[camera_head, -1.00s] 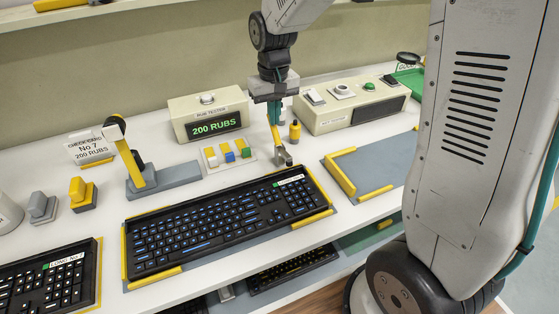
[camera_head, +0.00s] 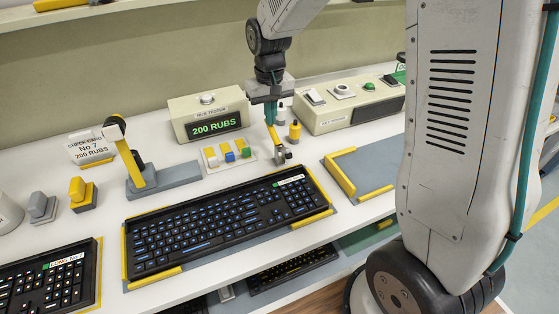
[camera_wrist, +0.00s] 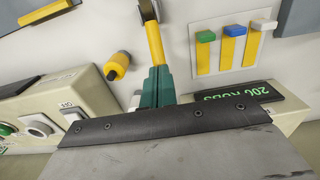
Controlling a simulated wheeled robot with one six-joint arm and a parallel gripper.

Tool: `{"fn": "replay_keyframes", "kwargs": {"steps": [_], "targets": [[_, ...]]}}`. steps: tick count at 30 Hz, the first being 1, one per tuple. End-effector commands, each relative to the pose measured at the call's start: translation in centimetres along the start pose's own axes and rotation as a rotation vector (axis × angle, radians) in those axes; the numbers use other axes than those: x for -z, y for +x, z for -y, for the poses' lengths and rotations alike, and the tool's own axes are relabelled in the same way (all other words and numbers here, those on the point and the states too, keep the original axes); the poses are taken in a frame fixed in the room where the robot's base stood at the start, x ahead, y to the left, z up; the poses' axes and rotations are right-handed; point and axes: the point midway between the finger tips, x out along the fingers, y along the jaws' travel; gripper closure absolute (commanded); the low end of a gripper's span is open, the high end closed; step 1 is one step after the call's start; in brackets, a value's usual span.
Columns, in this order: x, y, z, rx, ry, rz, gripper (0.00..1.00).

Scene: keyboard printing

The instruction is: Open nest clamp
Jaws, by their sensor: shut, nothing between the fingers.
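The nest (camera_head: 127,262) is a flat holder with yellow edges, and a black keyboard (camera_head: 215,225) with blue-lit keys lies in it. The nest clamp (camera_head: 274,137) stands at the keyboard's back edge. It has a yellow lever, standing up steeply, and a small grey metal base. In the wrist view the clamp's yellow lever (camera_wrist: 154,42) runs up from the fingertips to a dark end. My gripper (camera_head: 270,112), with teal fingers, is shut and empty right above the lever's top. I cannot tell whether the fingertips touch the lever.
A rub tester (camera_head: 208,115) reading 200 RUBS stands behind a card with coloured keys (camera_head: 229,154). A key tester (camera_head: 345,104) is farther right. An empty grey nest (camera_head: 370,172) lies right of the keyboard.

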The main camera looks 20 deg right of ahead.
Motion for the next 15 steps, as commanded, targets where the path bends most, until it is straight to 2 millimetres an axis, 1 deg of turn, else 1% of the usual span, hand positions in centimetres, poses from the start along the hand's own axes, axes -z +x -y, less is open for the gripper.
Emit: {"fn": "replay_keyframes", "kwargs": {"steps": [6,15], "targets": [[0.61,0.70,-0.01,0.000,0.000,0.001,1.00],[0.91,1.12,-0.01,0.000,0.000,0.001,1.00]]}}
